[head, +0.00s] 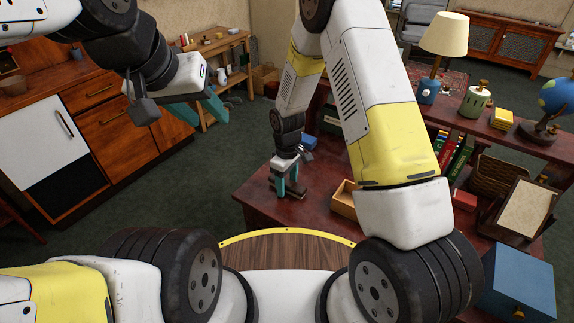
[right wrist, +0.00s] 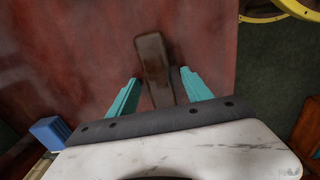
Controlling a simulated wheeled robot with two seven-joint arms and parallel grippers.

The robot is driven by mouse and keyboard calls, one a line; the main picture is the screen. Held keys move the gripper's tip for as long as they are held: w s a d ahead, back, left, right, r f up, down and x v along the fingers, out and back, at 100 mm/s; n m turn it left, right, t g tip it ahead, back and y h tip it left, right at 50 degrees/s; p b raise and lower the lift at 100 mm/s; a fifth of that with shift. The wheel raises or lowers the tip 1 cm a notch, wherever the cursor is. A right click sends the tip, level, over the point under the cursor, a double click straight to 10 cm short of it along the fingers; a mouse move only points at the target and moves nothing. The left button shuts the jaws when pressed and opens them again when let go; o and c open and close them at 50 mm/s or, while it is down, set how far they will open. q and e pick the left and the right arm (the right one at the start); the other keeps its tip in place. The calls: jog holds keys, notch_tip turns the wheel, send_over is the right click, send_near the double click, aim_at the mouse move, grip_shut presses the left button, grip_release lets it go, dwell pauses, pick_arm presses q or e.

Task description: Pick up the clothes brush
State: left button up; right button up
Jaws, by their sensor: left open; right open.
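The clothes brush (right wrist: 153,62) looks like a long dark brown block lying on the dark red table top (right wrist: 75,55). In the right wrist view its near end lies between the teal fingers of my right gripper (right wrist: 160,78), with a gap on each side. The fingers are open and hold nothing. In the head view my right gripper (head: 287,188) points down low over the left part of the table (head: 315,212); I cannot make out the brush there. My left gripper (head: 212,118) is open and empty, in the air at the upper left, away from the table.
An open wooden box (head: 345,202) stands right of my right gripper, and a small blue object (head: 308,142) lies behind it. Books, a lamp (head: 443,40), a globe (head: 556,97) and a framed board (head: 524,210) crowd the right side. Green floor is free to the left.

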jog(key=shift+c, duration=0.2)
grip_shut()
jog(key=shift+r, duration=0.1)
